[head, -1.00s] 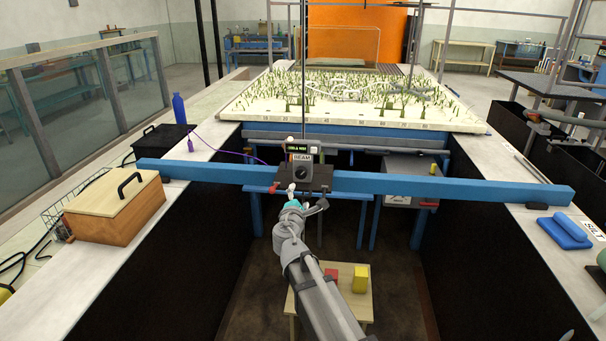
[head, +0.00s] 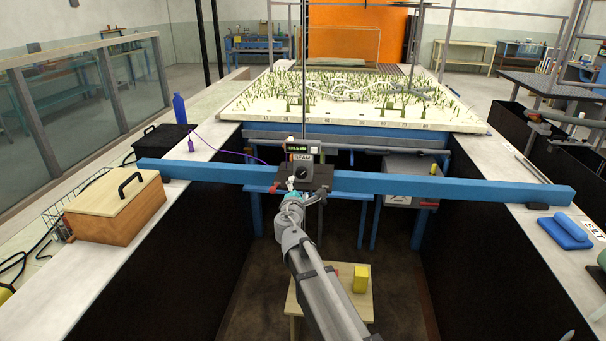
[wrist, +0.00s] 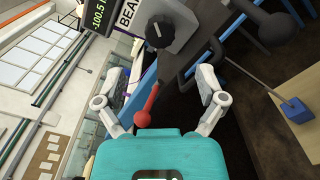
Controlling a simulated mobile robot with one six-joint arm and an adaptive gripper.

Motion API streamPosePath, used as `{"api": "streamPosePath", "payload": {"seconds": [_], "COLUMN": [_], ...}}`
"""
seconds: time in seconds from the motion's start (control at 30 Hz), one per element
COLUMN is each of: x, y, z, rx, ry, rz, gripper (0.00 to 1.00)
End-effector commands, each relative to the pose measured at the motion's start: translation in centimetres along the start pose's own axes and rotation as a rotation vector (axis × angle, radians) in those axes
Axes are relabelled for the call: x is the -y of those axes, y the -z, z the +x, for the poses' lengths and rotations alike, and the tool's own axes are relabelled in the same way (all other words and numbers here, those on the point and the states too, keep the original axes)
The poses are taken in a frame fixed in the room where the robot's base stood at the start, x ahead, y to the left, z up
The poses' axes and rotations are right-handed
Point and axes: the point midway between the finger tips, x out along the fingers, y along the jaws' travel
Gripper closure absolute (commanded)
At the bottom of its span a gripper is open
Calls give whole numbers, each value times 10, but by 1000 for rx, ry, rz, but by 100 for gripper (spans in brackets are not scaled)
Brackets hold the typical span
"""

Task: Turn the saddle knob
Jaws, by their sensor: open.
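The saddle (head: 318,178) is a dark block on the blue beam (head: 430,188), with a small display and a "BEAM" label above it. Its round black knob (head: 302,171) faces me. In the wrist view the black knob (wrist: 159,32) has a white pointer mark and sits beyond my fingertips, near the upper middle. My gripper (wrist: 158,76) is open, its pale fingers spread to either side below the knob, apart from it. A red ball-ended lever (wrist: 144,108) lies between the fingers in that view. In the head view my gripper (head: 293,186) is just below the saddle, partly hiding it.
A dark ball-ended arm (wrist: 275,26) stands right of the knob in the wrist view. A thin rod rises behind the saddle. A wooden box (head: 115,208) stands on the left ledge. A low table (head: 300,300) with a yellow block (head: 361,279) is below my arm.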

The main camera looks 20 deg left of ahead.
Motion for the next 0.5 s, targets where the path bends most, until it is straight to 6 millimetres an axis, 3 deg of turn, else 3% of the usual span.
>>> {"api": "streamPosePath", "payload": {"seconds": [0.1,0.5], "x": [-1,0], "y": [1,0], "z": [22,80], "rx": [0,0], "ry": [0,0], "rz": [0,0], "gripper": [11,11]}}
